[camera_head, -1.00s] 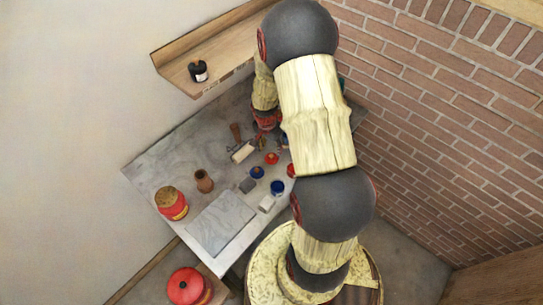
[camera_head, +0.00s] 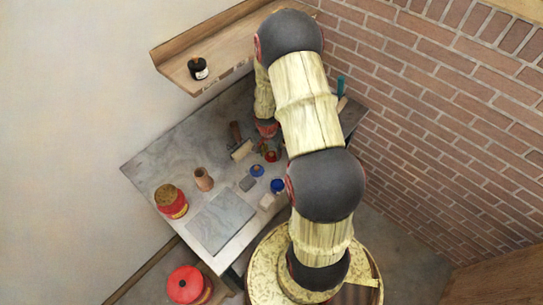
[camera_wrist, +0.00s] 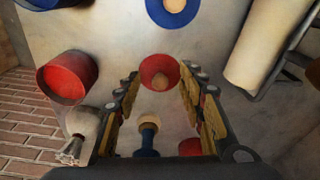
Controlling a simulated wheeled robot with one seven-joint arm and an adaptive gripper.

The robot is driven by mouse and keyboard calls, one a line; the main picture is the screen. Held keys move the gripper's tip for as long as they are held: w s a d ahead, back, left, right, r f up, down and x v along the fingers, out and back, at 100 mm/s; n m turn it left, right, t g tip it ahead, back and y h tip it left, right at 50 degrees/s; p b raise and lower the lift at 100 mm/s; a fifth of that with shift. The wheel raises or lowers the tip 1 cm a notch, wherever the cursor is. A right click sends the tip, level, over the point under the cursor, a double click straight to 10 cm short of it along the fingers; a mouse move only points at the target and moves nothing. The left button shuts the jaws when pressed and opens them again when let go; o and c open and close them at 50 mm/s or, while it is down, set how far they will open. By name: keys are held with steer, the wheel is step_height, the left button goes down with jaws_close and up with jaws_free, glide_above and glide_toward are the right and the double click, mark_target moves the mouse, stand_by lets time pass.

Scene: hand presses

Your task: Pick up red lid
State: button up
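In the head view the red lid (camera_head: 271,156) is beside a blue lid (camera_head: 257,170). My gripper (camera_wrist: 160,85) is open, with one finger on each side of the red lid's image. I see no contact with the lid, and the exact height above it cannot be told. In the head view my arm and wrist hide most of the gripper.
A red can (camera_wrist: 67,77) is left of the fingers. A blue-handled tool (camera_wrist: 148,138) and another red item (camera_wrist: 190,147) show nearer the palm. A white roller (camera_wrist: 255,45) lies right.

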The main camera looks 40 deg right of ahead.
steer(key=c, duration=0.8)
steer(key=shift+s+a, duration=0.1)
steer(key=shift+c, duration=0.4)
steer(key=shift+r, duration=0.7)
jaws_close()
steer(key=s+a+r, duration=0.8)
steer(key=s+r, duration=0.3)
steer(key=r, duration=0.1)
steer(key=d+f+m+g+p, duration=0.1)
steer(key=d+m, duration=0.8)
steer(key=m, duration=0.2)
steer(key=shift+w+d+f, duration=0.15)
steer(key=shift+d+f, duration=0.2)
